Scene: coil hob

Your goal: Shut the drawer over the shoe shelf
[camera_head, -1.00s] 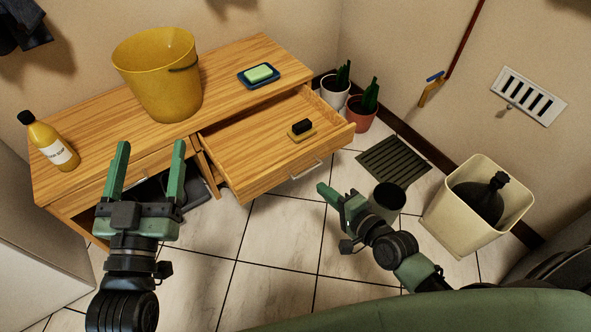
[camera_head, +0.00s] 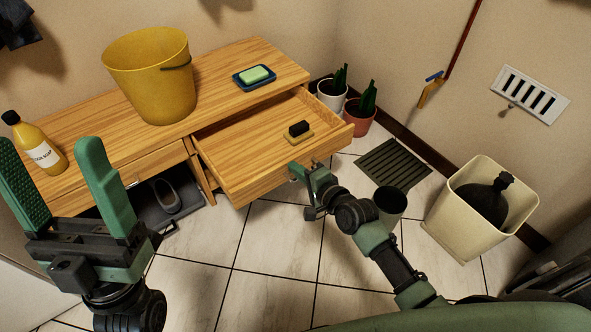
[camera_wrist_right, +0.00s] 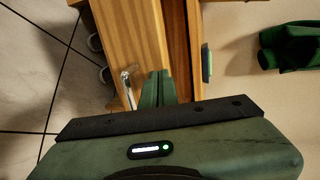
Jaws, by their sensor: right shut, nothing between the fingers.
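The wooden drawer (camera_head: 250,145) at the right of the bench is pulled well out, with a dark-topped brush (camera_head: 299,131) lying in it. Its front and metal handle (camera_wrist_right: 127,90) also show in the wrist view. My right gripper (camera_head: 294,168) is shut and empty, its fingertips at the drawer front beside the handle; I cannot tell whether they touch. The fingers (camera_wrist_right: 160,78) hide part of the front in the wrist view. The shoe shelf (camera_head: 170,195) shows under the bench's left part, with grey footwear on it. My left gripper (camera_head: 46,143) is open and empty before the bench's left end.
Potted plants (camera_head: 360,112), a floor grate (camera_head: 393,163), a dark cup (camera_head: 390,203) and a cream bin (camera_head: 475,210) stand to the right. Tiled floor before the drawer is open.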

